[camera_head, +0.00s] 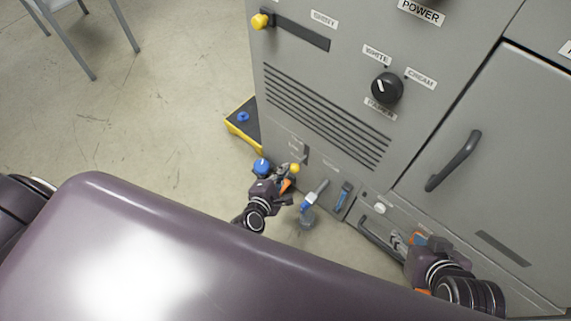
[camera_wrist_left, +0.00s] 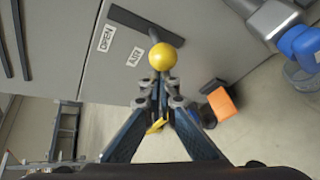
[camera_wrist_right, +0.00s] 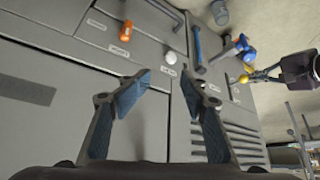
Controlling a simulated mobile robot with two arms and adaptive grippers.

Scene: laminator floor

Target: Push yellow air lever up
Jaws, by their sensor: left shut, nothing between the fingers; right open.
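The yellow air lever ends in a ball knob (camera_head: 295,168) low on the grey machine. In the left wrist view the yellow knob (camera_wrist_left: 160,55) stands in front of a dark slot beside the AIR and OPEN labels. My left gripper (camera_head: 287,180) is shut and empty, its fingertips (camera_wrist_left: 160,88) right at the near side of the knob; whether they touch it I cannot tell. The knob also shows beside my left gripper in the right wrist view (camera_wrist_right: 244,79). My right gripper (camera_wrist_right: 170,85) is open and empty in front of the machine's lower panel, to the right.
A blue-handled lever (camera_head: 344,195) and a white knob (camera_head: 380,208) are on the panel between my grippers. A blue valve and clear cup (camera_head: 307,218) hang nearby. Another yellow knob (camera_head: 262,20) sits higher up. A yellow-edged pedal (camera_head: 243,122) lies on the floor; open floor is left.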

